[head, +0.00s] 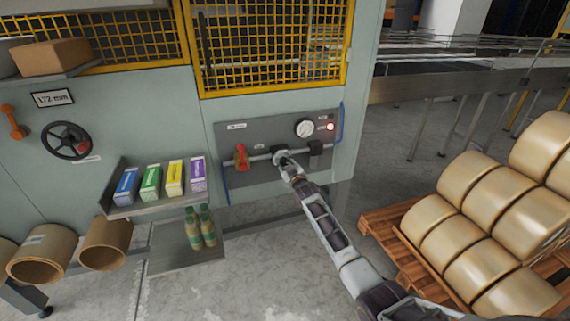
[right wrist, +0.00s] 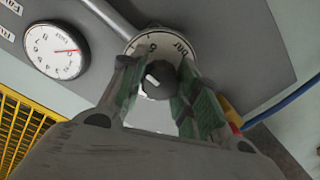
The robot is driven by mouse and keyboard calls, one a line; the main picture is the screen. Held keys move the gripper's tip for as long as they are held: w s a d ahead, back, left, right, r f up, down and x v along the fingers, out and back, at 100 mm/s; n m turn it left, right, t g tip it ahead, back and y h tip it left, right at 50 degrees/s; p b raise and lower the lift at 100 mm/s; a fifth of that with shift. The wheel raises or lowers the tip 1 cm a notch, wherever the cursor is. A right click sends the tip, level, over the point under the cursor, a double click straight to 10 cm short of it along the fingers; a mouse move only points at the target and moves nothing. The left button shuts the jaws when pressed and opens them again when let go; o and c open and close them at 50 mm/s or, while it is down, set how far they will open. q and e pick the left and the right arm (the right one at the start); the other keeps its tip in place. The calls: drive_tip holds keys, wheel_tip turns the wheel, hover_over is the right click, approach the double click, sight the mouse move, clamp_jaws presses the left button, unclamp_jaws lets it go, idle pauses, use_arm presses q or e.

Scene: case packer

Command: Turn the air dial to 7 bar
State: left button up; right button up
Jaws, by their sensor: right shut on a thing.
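The air dial is a dark knob (right wrist: 158,82) with a white mark, in front of a pale scale plate (right wrist: 150,45) lettered "bar". In the right wrist view my right gripper (right wrist: 158,88) has its green-padded fingers on both sides of the knob, shut on it. In the head view the gripper (head: 285,161) covers most of the dial on the grey panel. A round white gauge (head: 304,127) sits above the dial; its red needle shows in the right wrist view (right wrist: 57,51), but its reading is hard to tell. My left gripper is out of view.
A red valve handle (head: 241,157) is on the pipe left of the dial, and a dark block (head: 316,150) is to its right. A shelf (head: 150,203) of coloured boxes stands left. A pallet (head: 385,226) of large tan rolls stands right.

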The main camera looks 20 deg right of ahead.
drive_tip(key=o, duration=1)
drive_tip(key=shift+f, duration=0.1)
drive_tip(key=shift+o, duration=0.3)
drive_tip(key=shift+s, duration=0.1)
drive_tip(key=s, duration=1.1)
drive_tip(key=shift+s+d+r, duration=0.3)
drive_tip(key=shift+s+d, duration=0.05)
drive_tip(key=shift+s, duration=0.05)
